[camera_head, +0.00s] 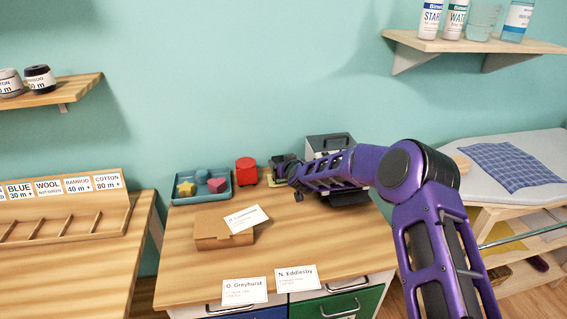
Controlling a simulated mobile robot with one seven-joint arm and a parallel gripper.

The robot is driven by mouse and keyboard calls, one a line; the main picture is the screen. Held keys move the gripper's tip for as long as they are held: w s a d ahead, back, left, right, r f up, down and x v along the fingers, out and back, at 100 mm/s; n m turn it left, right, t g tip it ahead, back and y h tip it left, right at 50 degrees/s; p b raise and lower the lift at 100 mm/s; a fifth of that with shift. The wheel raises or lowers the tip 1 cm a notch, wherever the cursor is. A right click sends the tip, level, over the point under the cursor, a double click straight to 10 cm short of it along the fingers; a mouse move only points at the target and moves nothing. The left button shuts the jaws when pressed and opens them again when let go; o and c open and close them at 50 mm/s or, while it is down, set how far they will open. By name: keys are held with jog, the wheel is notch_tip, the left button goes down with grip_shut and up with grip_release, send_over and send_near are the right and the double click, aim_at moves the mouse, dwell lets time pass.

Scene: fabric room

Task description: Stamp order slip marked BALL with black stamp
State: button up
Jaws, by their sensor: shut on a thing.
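My gripper (284,169), at the end of my purple arm, is at the back of the wooden desk, just right of a red round-topped object (246,171). It is shut on a dark thing that looks like the black stamp; the gripper hides most of it. A yellowish flat item (276,182) shows beneath the gripper. A white slip (246,219) lies tilted on a cardboard box (223,232). Two white cards, O. Greyhurst (245,290) and N. Eddlesby (297,278), are at the front edge. I cannot read BALL on any of them.
A teal tray (202,197) with coloured shapes sits at the back left of the desk (330,245). A grey box (329,145) stands behind my arm. Drawers, one green (337,304), are below. The desk's middle right is clear. Shelves hang on the wall.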

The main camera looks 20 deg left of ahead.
jog(key=shift+s+f+b, duration=0.1)
jog(key=shift+f+b, duration=0.55)
jog(key=shift+b, duration=0.25)
dwell(0.8)
jog(key=shift+r+b, duration=0.25)
jog(key=shift+b, duration=0.7)
dwell(1.4)
jog(key=shift+f+b, duration=0.1)
jog(key=shift+b, duration=0.75)
dwell(1.0)
dwell(1.3)
jog(key=shift+r+p, duration=1.3)
jog(key=shift+r, duration=1.9)
